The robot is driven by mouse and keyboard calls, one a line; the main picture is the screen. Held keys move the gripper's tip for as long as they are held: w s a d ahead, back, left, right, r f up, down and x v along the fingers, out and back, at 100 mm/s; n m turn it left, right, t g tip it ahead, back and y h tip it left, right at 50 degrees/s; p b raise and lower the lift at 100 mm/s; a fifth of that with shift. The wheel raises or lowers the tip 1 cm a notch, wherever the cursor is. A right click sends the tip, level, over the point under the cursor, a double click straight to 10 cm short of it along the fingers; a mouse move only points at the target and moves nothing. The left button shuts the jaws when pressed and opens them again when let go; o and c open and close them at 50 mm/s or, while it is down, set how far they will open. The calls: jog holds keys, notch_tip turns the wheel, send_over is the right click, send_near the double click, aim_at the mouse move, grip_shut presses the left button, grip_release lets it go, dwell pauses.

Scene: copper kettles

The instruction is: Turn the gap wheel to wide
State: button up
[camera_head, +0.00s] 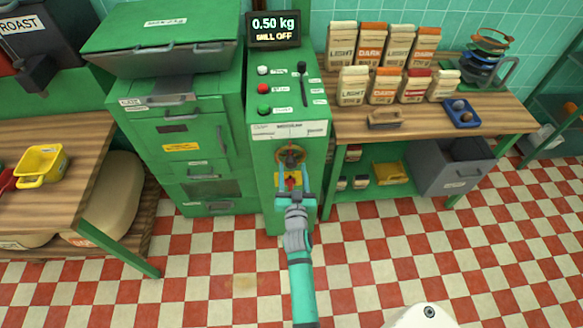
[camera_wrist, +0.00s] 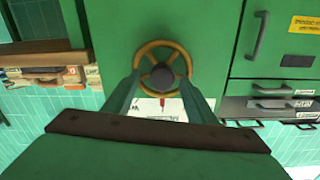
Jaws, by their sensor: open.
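The gap wheel (camera_head: 282,153) is a brass-yellow ring with spokes and a dark hub, on the front of a green machine (camera_head: 262,185) below a white label plate. In the wrist view the wheel (camera_wrist: 163,43) faces me, with its hub between my fingers. My gripper (camera_head: 291,172) is open and reaches up to the wheel from the front. In the wrist view its two green fingers (camera_wrist: 161,76) stand on either side of the hub, overlapping the rim's lower part. I cannot tell whether they touch it. The wheel's setting is not readable.
The display (camera_head: 273,28) reads 0.50 kg, MILL OFF. Buttons and a lever (camera_head: 303,85) sit on the machine's top. A green drawer cabinet (camera_head: 178,150) stands left. A wooden table (camera_head: 500,119) with several coffee bags stands right. The checkered floor in front is clear.

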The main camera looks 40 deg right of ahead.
jog(key=shift+w+d, duration=0.25)
jog(key=shift+w, duration=0.55)
jog(key=shift+d, duration=0.1)
jog(key=shift+w, duration=0.1)
grip_shut()
